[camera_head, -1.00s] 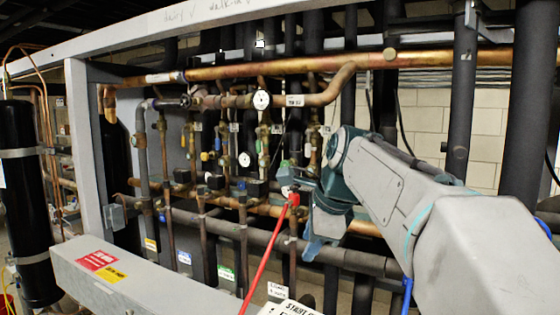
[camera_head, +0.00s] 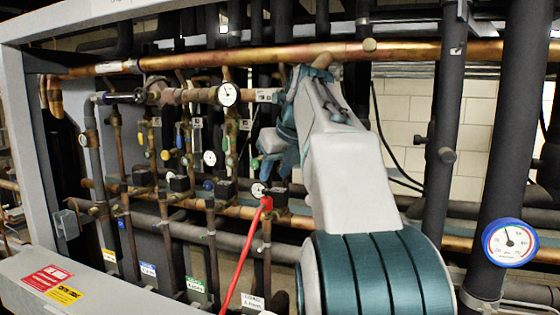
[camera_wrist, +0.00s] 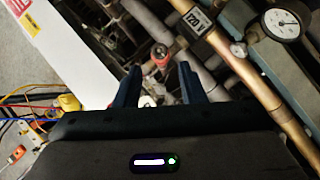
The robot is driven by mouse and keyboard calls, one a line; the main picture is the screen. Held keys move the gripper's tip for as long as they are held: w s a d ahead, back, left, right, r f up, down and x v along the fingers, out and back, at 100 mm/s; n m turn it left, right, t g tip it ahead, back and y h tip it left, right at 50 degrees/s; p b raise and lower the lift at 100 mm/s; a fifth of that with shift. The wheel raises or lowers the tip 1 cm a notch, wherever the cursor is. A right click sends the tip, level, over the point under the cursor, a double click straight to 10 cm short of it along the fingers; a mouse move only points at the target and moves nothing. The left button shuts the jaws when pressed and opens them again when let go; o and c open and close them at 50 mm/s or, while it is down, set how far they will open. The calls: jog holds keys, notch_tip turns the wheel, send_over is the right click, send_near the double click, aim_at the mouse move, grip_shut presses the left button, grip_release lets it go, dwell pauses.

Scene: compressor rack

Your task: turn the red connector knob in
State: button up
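The red connector (camera_head: 266,203) sits at the upper end of a red hose (camera_head: 240,258), beside a small white-faced valve, in the head view. In the wrist view a red knob-like piece (camera_wrist: 160,53) shows just beyond my fingertips, near the middle of the picture. I take it to be the same connector, but its hose is not clear there. My gripper (camera_wrist: 159,69) is open, with nothing between its two dark fingers.
A thick copper pipe (camera_head: 200,60) runs across the rack above, with thin vertical pipes and gauges below. A blue-rimmed gauge (camera_head: 510,242) hangs at right among black pipes. A grey beam (camera_head: 110,290) with warning labels crosses the lower left. In the wrist view, a copper pipe (camera_wrist: 250,75) passes at right.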

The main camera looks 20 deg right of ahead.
aim_at(267, 190)
jog(key=x, duration=0.6)
jog(key=shift+w+f, duration=0.15)
jog(key=shift+w, duration=0.05)
jog(key=shift+s+d+n+y, duration=0.2)
jog(key=shift+n+y, duration=0.2)
jog(key=shift+n, duration=0.3)
jog(key=shift+a, duration=0.1)
jog(key=shift+w, duration=0.1)
jog(key=c, duration=0.7)
